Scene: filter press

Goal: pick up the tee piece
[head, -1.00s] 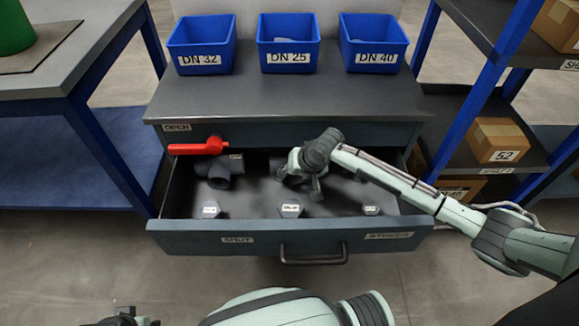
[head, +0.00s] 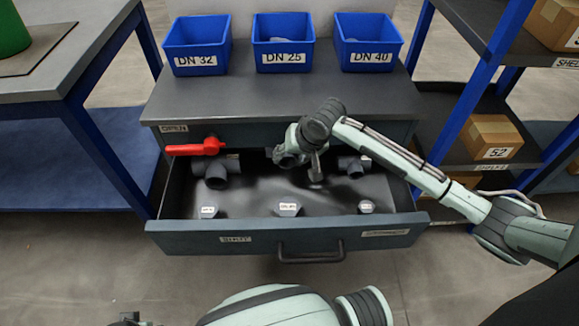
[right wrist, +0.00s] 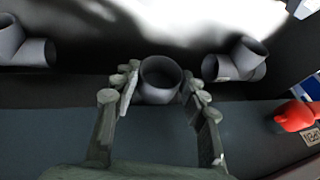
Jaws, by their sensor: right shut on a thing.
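The open drawer (head: 300,239) holds several dark grey pipe pieces. My right gripper (head: 302,158) is over the drawer's middle and is shut on the middle tee piece (head: 285,160). In the right wrist view the fingers (right wrist: 158,92) stand on both sides of this tee piece (right wrist: 160,78), with its round open end facing the camera. I cannot tell whether it touches the drawer floor. Another tee (head: 216,172) lies at the left and one (head: 353,166) at the right. My left gripper (head: 128,319) is barely in the frame at the bottom left, its fingers unclear.
Blue bins DN 32 (head: 195,47), DN 25 (head: 283,42) and DN 40 (head: 367,44) stand on the worktop. A shelf rack (head: 490,60) stands at the right.

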